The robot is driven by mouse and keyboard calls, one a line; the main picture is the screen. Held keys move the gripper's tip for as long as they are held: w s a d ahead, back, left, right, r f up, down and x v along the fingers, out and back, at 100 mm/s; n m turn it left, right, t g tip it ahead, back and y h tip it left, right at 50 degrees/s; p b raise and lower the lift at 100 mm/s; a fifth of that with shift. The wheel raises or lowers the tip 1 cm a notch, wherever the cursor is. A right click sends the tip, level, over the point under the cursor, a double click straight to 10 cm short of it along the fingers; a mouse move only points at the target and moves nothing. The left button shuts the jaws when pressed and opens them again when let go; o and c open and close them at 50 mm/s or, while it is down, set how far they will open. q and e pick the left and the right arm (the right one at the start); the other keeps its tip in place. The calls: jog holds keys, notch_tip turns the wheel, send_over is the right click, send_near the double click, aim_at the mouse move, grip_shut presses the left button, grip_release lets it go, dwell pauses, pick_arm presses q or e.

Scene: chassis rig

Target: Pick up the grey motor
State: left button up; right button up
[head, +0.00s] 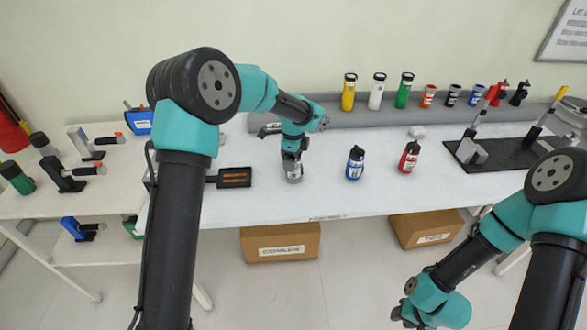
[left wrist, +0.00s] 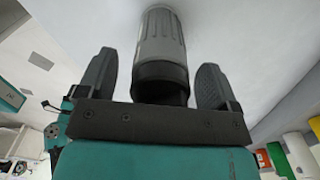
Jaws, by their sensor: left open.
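The grey motor (head: 293,173) stands on the white table in the head view, under my left gripper (head: 292,152). In the left wrist view the motor (left wrist: 162,38) shows a ribbed light grey body and a dark end toward the gripper's palm. The left gripper's two dark fingers (left wrist: 155,75) are open, one on each side of the motor, with a visible gap on both sides. My right gripper (head: 404,313) hangs low in front of the table, away from the motor, and its fingers are too small to read.
A blue bottle (head: 355,163) and a red bottle (head: 409,157) stand right of the motor. A dark tray (head: 235,177) lies to its left. Several coloured cylinders line the back ledge (head: 375,117). A black stand (head: 500,153) is at the right.

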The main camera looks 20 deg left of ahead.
pick_arm(q)
jog(key=shift+c, duration=0.3)
jog(key=c, duration=1.2)
jog(key=shift+c, duration=0.2)
jog(key=shift+r, duration=1.35)
jog(key=s+d+r, duration=0.1)
jog(key=s+d, duration=0.1)
jog(key=s, duration=0.5)
jog(key=s+d+r, duration=0.1)
jog(key=s+d, duration=0.1)
jog(key=s, duration=0.6)
jog(key=shift+s+d, duration=0.2)
jog(key=shift+r, duration=0.1)
